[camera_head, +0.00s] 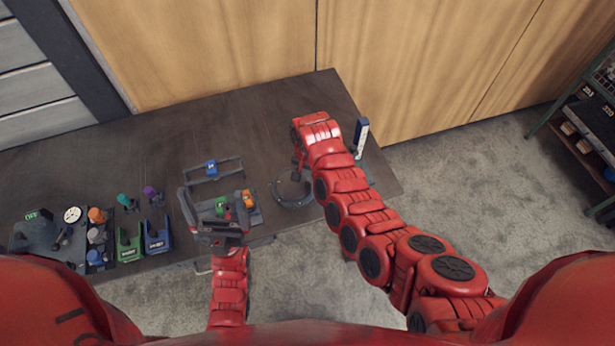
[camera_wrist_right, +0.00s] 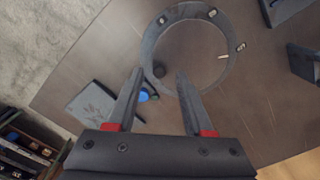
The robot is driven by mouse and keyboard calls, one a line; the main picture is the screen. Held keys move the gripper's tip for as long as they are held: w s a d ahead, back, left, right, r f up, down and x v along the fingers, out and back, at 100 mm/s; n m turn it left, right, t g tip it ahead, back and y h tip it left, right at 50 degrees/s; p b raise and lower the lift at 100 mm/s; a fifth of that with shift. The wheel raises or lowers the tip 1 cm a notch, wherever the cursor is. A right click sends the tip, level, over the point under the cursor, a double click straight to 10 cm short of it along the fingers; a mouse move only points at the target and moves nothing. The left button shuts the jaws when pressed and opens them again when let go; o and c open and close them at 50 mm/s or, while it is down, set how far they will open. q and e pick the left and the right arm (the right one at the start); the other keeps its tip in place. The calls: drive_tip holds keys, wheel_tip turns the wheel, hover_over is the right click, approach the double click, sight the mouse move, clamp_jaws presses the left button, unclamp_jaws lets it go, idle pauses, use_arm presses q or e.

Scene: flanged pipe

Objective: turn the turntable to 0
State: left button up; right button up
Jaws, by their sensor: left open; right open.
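The turntable (camera_head: 291,203) is a dark grey ring on the right part of the table in the head view, partly hidden by my right arm. In the right wrist view the ring (camera_wrist_right: 226,74) shows small pegs or bolts along its rim and a dark round knob (camera_wrist_right: 158,71) at its near side. No number is readable on it. My right gripper (camera_wrist_right: 156,78) is open and empty above the ring's near edge; whether it touches is unclear. In the head view my right gripper (camera_head: 298,168) is mostly hidden by its arm. My left gripper (camera_head: 216,192) is open, over the small coloured parts.
A blue-and-white upright piece (camera_head: 361,135) stands right of the turntable. A frame with a blue block (camera_head: 211,167) and an orange part (camera_head: 248,198) are near my left gripper. Green (camera_head: 130,243) and blue (camera_head: 157,235) holders and an OFF panel (camera_head: 35,232) are at left. The table's back is clear.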

drive_tip(key=shift+s+f, duration=0.1)
drive_tip(key=shift+f, duration=0.3)
clamp_jaws()
